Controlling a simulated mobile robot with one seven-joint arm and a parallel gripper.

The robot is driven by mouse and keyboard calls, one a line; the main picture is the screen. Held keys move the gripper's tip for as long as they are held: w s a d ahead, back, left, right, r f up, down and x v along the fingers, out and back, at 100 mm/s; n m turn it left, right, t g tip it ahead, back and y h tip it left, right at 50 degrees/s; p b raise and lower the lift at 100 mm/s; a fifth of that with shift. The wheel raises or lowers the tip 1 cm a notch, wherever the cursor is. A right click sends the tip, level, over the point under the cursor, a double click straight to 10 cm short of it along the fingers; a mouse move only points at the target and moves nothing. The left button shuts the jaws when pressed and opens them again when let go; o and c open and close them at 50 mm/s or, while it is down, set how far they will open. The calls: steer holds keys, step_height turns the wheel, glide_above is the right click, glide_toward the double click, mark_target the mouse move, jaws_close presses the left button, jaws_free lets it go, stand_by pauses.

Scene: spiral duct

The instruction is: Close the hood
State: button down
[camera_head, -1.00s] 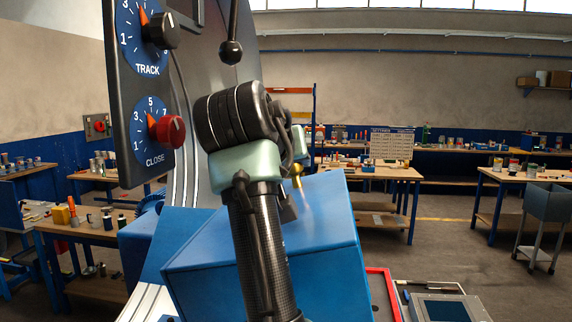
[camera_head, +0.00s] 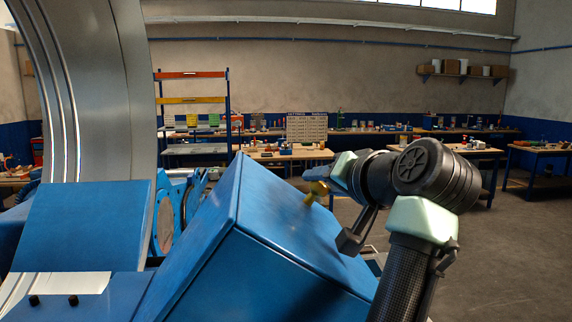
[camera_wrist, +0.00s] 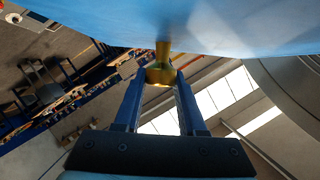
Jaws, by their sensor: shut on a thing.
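The hood (camera_head: 230,262) is a large blue box-shaped cover in the lower middle of the head view, sitting tilted with its right side sloping down. It also shows as a blue surface across the top of the wrist view (camera_wrist: 200,22). A brass knob (camera_head: 315,193) sticks out from the hood's right face. My gripper (camera_wrist: 157,80) reaches the knob from the right, with its two blue fingers shut around the knob's wide end (camera_wrist: 160,72). In the head view, the fingertips are partly hidden by my wrist.
A tall grey curved machine body (camera_head: 100,90) stands left of the hood. Blue machine parts (camera_head: 172,215) show in the gap behind the hood. Workbenches (camera_head: 285,152) and a shelf rack (camera_head: 192,125) line the back. Open floor (camera_head: 510,250) lies to the right.

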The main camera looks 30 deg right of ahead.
step_height(320, 180, down, 33)
steer(key=d+m+t+y+b, duration=0.2)
steer(key=m+b, duration=0.6)
steer(key=b, duration=1)
steer(key=shift+s+m+t, duration=0.3)
steer(key=shift+s+t, duration=0.15)
steer(key=shift+t, duration=0.45)
steer(key=shift+f, duration=0.2)
steer(key=shift+c, duration=2.4)
jaws_free()
steer(key=shift+w+a, duration=0.1)
steer(key=s+b, duration=0.2)
steer(key=s, duration=1.1)
